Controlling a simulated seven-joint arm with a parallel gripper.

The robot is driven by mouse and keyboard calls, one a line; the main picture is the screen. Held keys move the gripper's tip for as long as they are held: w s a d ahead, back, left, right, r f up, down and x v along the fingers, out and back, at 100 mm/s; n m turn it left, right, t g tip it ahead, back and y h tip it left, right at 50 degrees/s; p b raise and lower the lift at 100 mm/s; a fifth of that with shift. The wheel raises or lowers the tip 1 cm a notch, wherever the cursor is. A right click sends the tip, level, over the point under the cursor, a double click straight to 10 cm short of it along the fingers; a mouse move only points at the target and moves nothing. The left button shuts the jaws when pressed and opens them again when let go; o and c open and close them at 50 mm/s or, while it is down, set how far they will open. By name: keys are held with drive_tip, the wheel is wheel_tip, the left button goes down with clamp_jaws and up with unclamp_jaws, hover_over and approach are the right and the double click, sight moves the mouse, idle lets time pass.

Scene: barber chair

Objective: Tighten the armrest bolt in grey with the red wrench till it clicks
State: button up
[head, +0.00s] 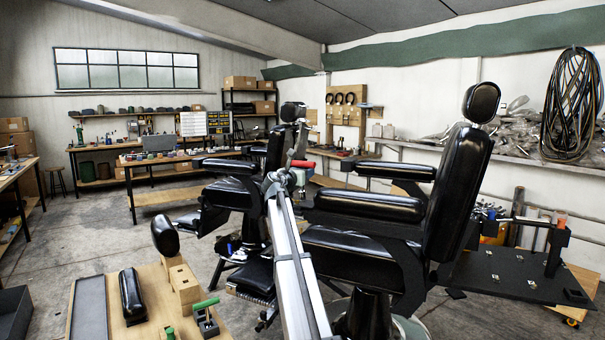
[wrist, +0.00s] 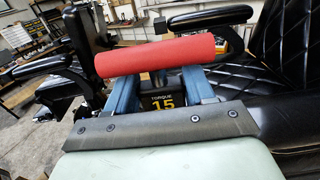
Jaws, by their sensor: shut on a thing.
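The red wrench handle (head: 303,164) is in my gripper (head: 287,175), left of the near barber chair's armrest (head: 368,206). In the wrist view the red handle (wrist: 155,57) lies across the blue-grey fingers of my gripper (wrist: 160,76), which are shut on it. A grey shank (head: 299,143) shows above the handle in the head view. A black armrest (wrist: 205,16) is just beyond the handle in the wrist view. I cannot make out the grey bolt, or whether the wrench touches it.
A second black chair (head: 230,167) stands behind my arm. A wooden bench (head: 95,290) with a green-handled tool (head: 206,304) is at the lower left. A black cart (head: 515,278) is at the right. Open concrete floor (head: 90,225) lies at the left.

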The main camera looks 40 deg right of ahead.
drive_tip(key=shift+w+g, duration=0.1)
drive_tip(key=shift+g, duration=0.2)
drive_tip(key=shift+w+m+g+h, duration=0.15)
drive_tip(key=shift+m+g+h, duration=0.45)
drive_tip(key=shift+m+g, duration=0.35)
drive_tip(key=m+g+h, duration=0.1)
drive_tip(key=m+g, duration=0.1)
drive_tip(key=g, duration=0.1)
drive_tip(key=shift+s+m+g, duration=0.25)
drive_tip(key=shift+m+g, duration=0.1)
drive_tip(key=shift+g, duration=0.3)
drive_tip(key=g, duration=0.1)
drive_tip(key=m+g, duration=0.1)
drive_tip(key=shift+w+r+m+g, duration=0.1)
drive_tip(key=shift+w+m+g, duration=0.15)
drive_tip(key=shift+m+g, duration=0.05)
drive_tip(key=m+g, duration=0.2)
drive_tip(key=g, duration=0.1)
drive_tip(key=shift+g, duration=0.3)
drive_tip(key=shift+s+m+g, duration=0.25)
drive_tip(key=shift+m+g, duration=0.25)
